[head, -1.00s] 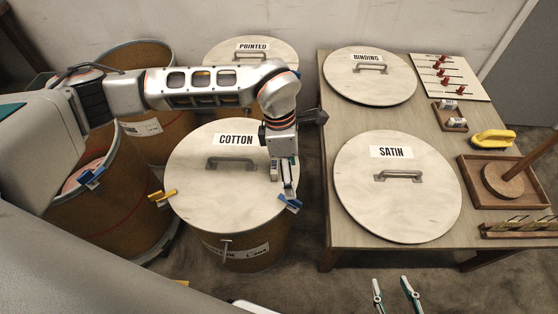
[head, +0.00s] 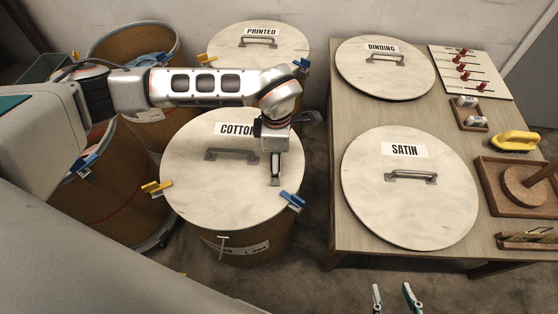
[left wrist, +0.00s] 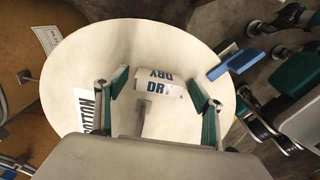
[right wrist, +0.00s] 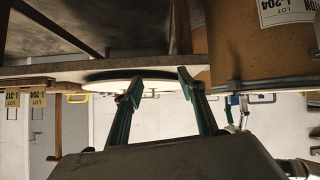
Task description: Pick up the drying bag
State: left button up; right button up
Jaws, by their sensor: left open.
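The drying bag (left wrist: 158,84) is a small white packet with blue "DRY" lettering, seen in the left wrist view over the pale lid marked COTTON (head: 195,190). My left gripper (head: 275,181) points down above the right part of that lid. In the left wrist view its green-padded fingers (left wrist: 160,88) are open, one on each side of the bag. Gaps show between fingers and bag. In the head view I cannot make the bag out near the gripper. My right gripper (head: 391,290) is open and empty at the bottom edge of the head view.
The COTTON lid has a metal handle (head: 231,154), a blue clip (head: 293,200) and a yellow clip (head: 157,188) at its rim. The table (head: 332,200) to the right carries the SATIN (head: 410,215) and BINDING lids (head: 386,80). Floor shows between drum and table.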

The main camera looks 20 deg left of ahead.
pick_arm(q)
jog(key=shift+w+r, duration=0.1)
jog(key=shift+r, duration=0.05)
jog(key=c, duration=1.2)
pick_arm(e)
jog(key=shift+w+r, duration=0.25)
jog(key=shift+w, duration=0.05)
